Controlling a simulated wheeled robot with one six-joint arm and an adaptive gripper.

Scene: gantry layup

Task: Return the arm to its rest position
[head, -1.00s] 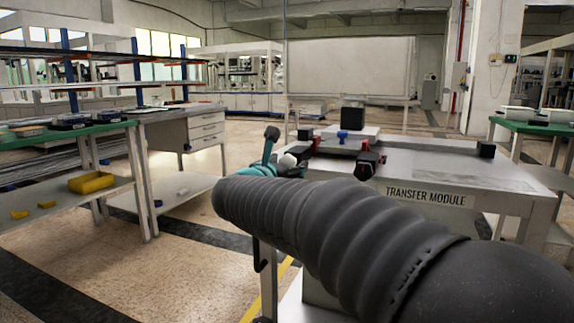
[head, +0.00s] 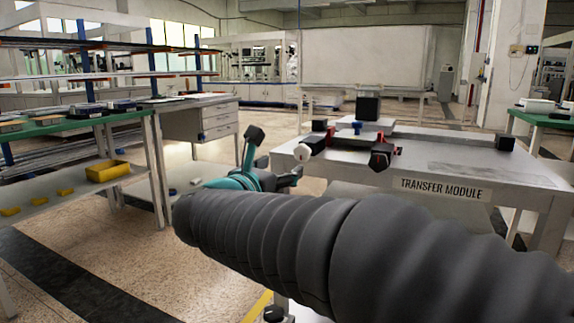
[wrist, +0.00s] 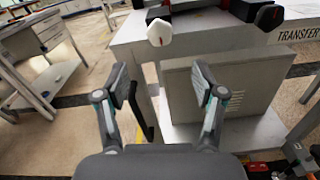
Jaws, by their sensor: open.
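My gripper (wrist: 160,90) is open and empty in the wrist view, its two fingers spread apart. It points at the front of the transfer module table (wrist: 215,38), with its fingers below the tabletop edge in that picture. In the head view my dark ribbed arm crosses the lower right, and the teal wrist and part of the gripper (head: 250,160) show left of the transfer module table (head: 470,165). Much of the gripper is hidden behind my arm there. A white knob (wrist: 160,32) shows just beyond the fingers at the table's edge.
Open floor (head: 110,245) lies between the bench and my arm.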

